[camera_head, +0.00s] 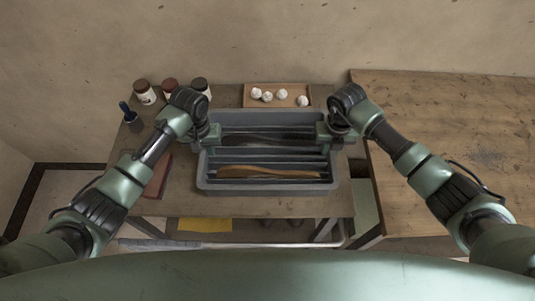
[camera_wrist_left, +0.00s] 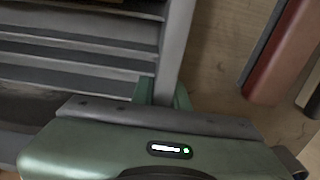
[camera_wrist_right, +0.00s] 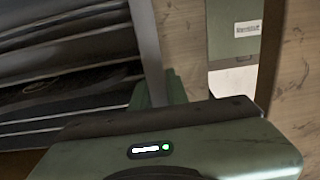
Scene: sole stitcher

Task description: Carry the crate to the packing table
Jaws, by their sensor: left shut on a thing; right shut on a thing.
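The grey crate (camera_head: 265,187) stands in front of me in the head view, on or just above the wooden table. It has ribbed slots, with a brown wooden sole-shaped piece (camera_head: 268,171) and a dark piece (camera_head: 265,139) lying in it. My left gripper (camera_head: 211,137) is shut on the crate's left wall, which also shows in the left wrist view (camera_wrist_left: 175,50). My right gripper (camera_head: 324,134) is shut on the right wall, seen too in the right wrist view (camera_wrist_right: 147,50). The fingertips are partly hidden by the gripper bodies. Whether the crate touches the table I cannot tell.
Several jars (camera_head: 145,92) and a dark blue tool (camera_head: 127,111) stand at the back left. A wooden tray (camera_head: 290,91) with white balls lies behind the crate. A red-brown book-like thing (camera_head: 158,176) lies left. A second wooden table (camera_head: 450,120) stands right, across a narrow gap.

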